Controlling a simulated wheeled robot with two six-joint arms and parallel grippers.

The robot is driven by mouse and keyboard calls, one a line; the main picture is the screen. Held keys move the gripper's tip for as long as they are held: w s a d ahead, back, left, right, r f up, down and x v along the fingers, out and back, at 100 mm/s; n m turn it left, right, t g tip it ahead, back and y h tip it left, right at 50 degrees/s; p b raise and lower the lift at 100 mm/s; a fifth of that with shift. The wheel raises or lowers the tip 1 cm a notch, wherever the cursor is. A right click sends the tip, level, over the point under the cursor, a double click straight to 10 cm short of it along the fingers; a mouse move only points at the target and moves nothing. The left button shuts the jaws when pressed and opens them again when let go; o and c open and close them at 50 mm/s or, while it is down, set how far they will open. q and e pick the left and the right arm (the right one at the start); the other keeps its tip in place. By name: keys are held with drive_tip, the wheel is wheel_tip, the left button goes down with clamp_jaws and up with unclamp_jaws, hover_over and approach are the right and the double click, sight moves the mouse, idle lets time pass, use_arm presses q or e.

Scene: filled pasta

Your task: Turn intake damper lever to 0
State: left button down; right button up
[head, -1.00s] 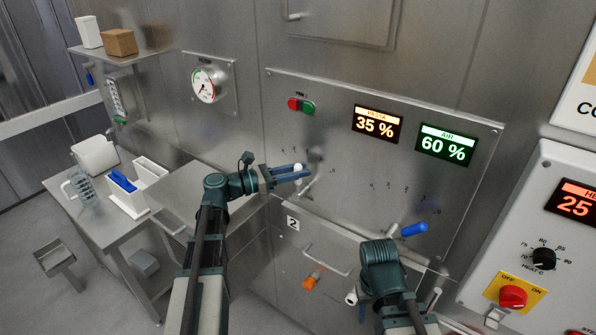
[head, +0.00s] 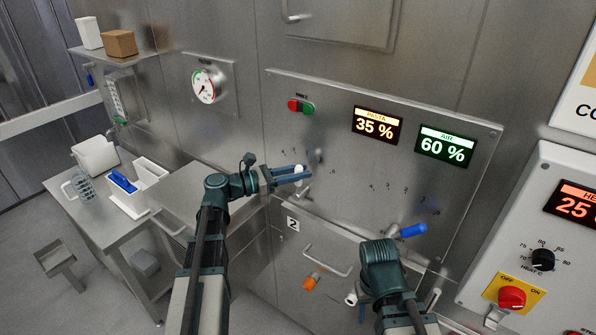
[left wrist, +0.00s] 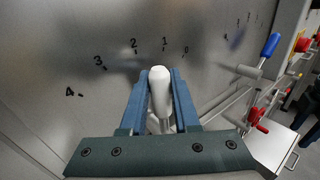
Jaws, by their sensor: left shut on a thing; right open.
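A lever with a white handle (left wrist: 161,88) stands on the steel control panel (head: 340,130). My left gripper (head: 292,174) is shut on this handle, with one blue finger on each side in the left wrist view (left wrist: 160,95). The scale behind it reads 4, 3, 2, 1, 0 from left to right. The white handle appears just below the 1 mark (left wrist: 165,43), left of the 0 mark (left wrist: 186,50). A second lever with a blue handle (head: 413,230) is further right on the panel. My right arm's wrist shows below it; its fingers are hidden.
The panel has a red and green switch (head: 301,106) and displays reading 35 % (head: 376,125) and 60 % (head: 446,146). A drawer marked 2 (head: 318,250) is below. A grey control box (head: 540,190) stands at the right and a steel table (head: 90,225) at the left.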

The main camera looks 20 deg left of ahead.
sight(326, 175)
use_arm(q)
drive_tip(key=shift+s+d+r+m+y+p, duration=0.1)
drive_tip(key=shift+s+d+m+y+p, duration=0.15)
drive_tip(key=shift+d+m+p, duration=0.2)
drive_tip(key=shift+s+d+m+y+p, duration=0.15)
drive_tip(key=shift+d+m+y+p, duration=0.15)
drive_tip(key=shift+p, duration=0.25)
drive_tip(key=shift+s+d+f+m+g+y+p, duration=0.2)
drive_tip(key=shift+d+m+g+y+p, duration=0.1)
drive_tip(key=shift+d+m+y+p, duration=0.25)
drive_tip(key=shift+s+d+f+m+y+p, duration=0.2)
drive_tip(key=shift+d+f+m+p, duration=0.1)
drive_tip(key=shift+d+m, duration=0.1)
drive_tip(key=shift+s+d+f+m+y+p, duration=0.1)
drive_tip(key=shift+d+f+m+y+p, duration=0.1)
drive_tip(key=shift+d+m+p, duration=0.15)
drive_tip(key=shift+s+d+f+m+y+p, duration=0.1)
drive_tip(key=shift+d+f+m+y+p, duration=0.25)
drive_tip(key=shift+d+f+m+y, duration=0.25)
drive_tip(key=shift+g, duration=0.3)
drive_tip(key=c, duration=0.9)
unclamp_jaws()
drive_tip(key=p+v, duration=0.5)
drive_tip(key=v, duration=0.8)
drive_tip(key=shift+s+a+r, duration=0.15)
drive_tip(key=shift+s+r, duration=0.1)
drive_tip(key=shift+s, duration=0.1)
